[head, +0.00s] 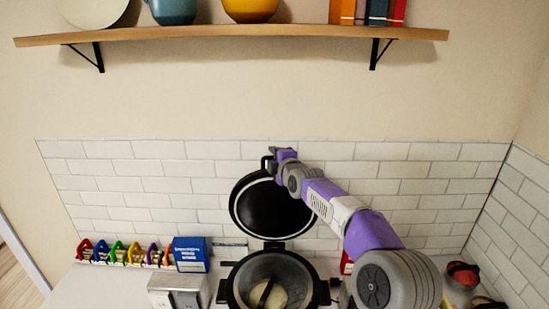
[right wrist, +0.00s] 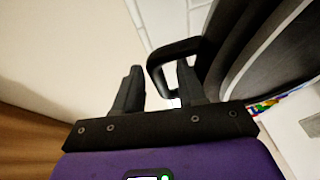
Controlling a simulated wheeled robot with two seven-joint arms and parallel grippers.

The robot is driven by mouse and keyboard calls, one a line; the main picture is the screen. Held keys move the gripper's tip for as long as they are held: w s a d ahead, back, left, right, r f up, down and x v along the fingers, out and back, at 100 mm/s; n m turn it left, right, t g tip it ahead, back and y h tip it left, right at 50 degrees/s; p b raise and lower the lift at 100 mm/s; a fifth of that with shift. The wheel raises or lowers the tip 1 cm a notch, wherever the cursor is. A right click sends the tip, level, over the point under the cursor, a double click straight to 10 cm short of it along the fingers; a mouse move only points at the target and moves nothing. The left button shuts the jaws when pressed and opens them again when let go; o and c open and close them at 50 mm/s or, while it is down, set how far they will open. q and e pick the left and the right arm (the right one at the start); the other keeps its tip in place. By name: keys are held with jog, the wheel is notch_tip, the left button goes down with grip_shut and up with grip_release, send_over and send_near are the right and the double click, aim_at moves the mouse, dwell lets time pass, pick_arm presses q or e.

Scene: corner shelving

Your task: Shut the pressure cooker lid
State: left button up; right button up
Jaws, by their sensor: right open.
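The pressure cooker (head: 233,287) stands on the counter with its dark lid (head: 262,212) swung up and open at the back. Pale contents and a dark stick-like shape show inside the pot. My right gripper (head: 273,157) is at the top of the raised lid, by its handle. In the right wrist view my right gripper (right wrist: 158,88) is open, and the black loop handle (right wrist: 168,50) reaches in between and beyond the fingers. I cannot tell whether a finger touches it. The lid (right wrist: 265,65) fills the right side there. My left gripper is not in view.
A toaster-like metal box (head: 178,290), a blue box (head: 190,254) and a rack of colourful items (head: 125,253) stand left of the cooker. A red-topped jar (head: 462,273) is at the right. A wooden shelf (head: 230,36) hangs above; the tiled wall is close behind the lid.

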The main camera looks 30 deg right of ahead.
jog(key=shift+w, duration=0.1)
grip_shut()
jog(key=shift+f, duration=0.1)
